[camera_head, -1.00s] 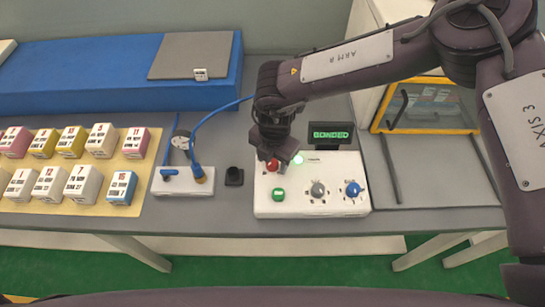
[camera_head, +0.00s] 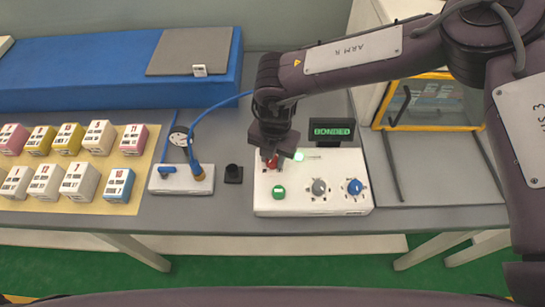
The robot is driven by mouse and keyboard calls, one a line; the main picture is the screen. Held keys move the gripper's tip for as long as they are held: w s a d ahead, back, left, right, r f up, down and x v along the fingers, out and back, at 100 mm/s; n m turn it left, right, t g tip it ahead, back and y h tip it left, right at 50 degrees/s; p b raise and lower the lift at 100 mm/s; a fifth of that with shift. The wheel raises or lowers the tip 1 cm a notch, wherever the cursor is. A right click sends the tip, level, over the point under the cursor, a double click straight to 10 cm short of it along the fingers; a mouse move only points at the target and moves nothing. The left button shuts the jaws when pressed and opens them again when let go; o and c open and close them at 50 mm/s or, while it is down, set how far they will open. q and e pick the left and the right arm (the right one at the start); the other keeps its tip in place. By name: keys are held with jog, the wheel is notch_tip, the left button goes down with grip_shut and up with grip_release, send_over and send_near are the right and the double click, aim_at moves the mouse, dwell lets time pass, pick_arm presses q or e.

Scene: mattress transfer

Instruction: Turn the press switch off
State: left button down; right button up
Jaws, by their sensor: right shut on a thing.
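The white control box (camera_head: 330,204) sits on the grey table. On it are a red switch (camera_head: 272,162) at its back left, a green button (camera_head: 279,192) in front of that, a grey knob (camera_head: 319,187) and a blue knob (camera_head: 355,187). A green lamp (camera_head: 299,157) is lit beside the red switch. My right gripper (camera_head: 272,154) points down over the red switch and is shut on it; the fingertips partly hide the switch. Behind the box a display (camera_head: 332,132) reads "BONDED" in green. My left gripper is not in view.
A white valve block (camera_head: 182,182) with a gauge and blue hose stands left of the box, with a small black socket (camera_head: 234,174) between. Several labelled cubes (camera_head: 80,180) stand on a tan mat at the left. A blue mattress block (camera_head: 100,72) lies behind. A yellow-framed case (camera_head: 430,103) is at the right.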

jog(key=n+b, duration=0.2)
jog(key=n, duration=0.1)
jog(key=shift+f+n, duration=0.1)
jog(key=shift+n, duration=0.3)
jog(key=n+b, duration=0.2)
jog(key=n, duration=0.2)
jog(key=shift+w+n+b, duration=0.1)
jog(key=shift+n+b, duration=0.2)
jog(key=shift+b, duration=0.1)
jog(key=n+b, duration=0.1)
jog(key=n, duration=0.2)
jog(key=shift+g, duration=0.3)
jog(key=shift+r+n+b, duration=0.2)
jog(key=shift+n+b, duration=0.45)
jog(key=shift+n, duration=1.45)
jog(key=o, duration=1)
